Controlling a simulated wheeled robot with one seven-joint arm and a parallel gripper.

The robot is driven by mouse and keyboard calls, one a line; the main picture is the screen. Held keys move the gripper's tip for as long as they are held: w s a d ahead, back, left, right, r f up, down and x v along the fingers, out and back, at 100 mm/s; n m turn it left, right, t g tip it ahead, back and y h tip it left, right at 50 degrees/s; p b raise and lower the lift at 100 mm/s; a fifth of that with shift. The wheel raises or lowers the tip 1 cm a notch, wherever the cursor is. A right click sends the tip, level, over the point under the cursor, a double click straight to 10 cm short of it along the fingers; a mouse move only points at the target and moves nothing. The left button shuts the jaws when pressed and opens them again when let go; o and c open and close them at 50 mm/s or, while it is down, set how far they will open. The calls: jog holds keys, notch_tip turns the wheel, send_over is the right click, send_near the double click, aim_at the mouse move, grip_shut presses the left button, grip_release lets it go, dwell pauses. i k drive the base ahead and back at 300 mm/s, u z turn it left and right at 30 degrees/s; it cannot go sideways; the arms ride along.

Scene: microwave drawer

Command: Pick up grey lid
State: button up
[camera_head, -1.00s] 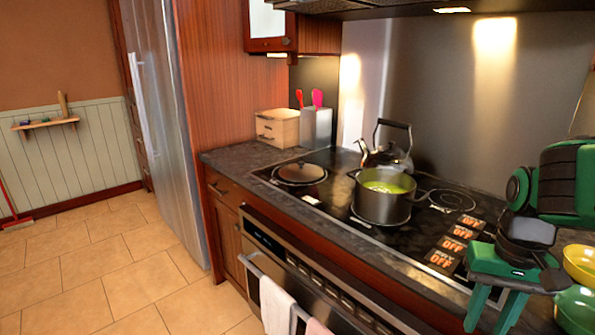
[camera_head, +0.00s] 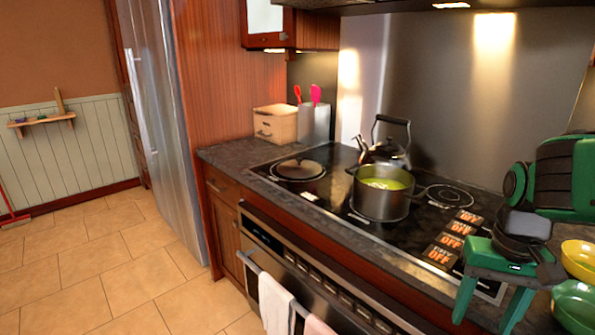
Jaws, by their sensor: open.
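The grey lid (camera_head: 299,170) is a flat, dark round disc with a small knob. It lies on the left part of the black stovetop (camera_head: 330,205), on the burner near the wooden box. My gripper (camera_head: 483,325) is green and hangs at the lower right, over the right front edge of the counter. Its two fingers point down and are apart, with nothing between them. It is far to the right of the lid, with the pot between them in the picture.
A pot (camera_head: 381,194) of green food and a kettle (camera_head: 384,146) stand on the stove right of the lid. A wooden box (camera_head: 275,124) and utensil holder (camera_head: 315,124) stand behind it. Bowls (camera_head: 578,258) sit at far right. The floor (camera_head: 100,265) at left is clear.

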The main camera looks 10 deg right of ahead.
aim_at(299, 169)
jog(key=u, duration=1.8)
jog(key=i, duration=3.05)
jog(key=z, duration=0.75)
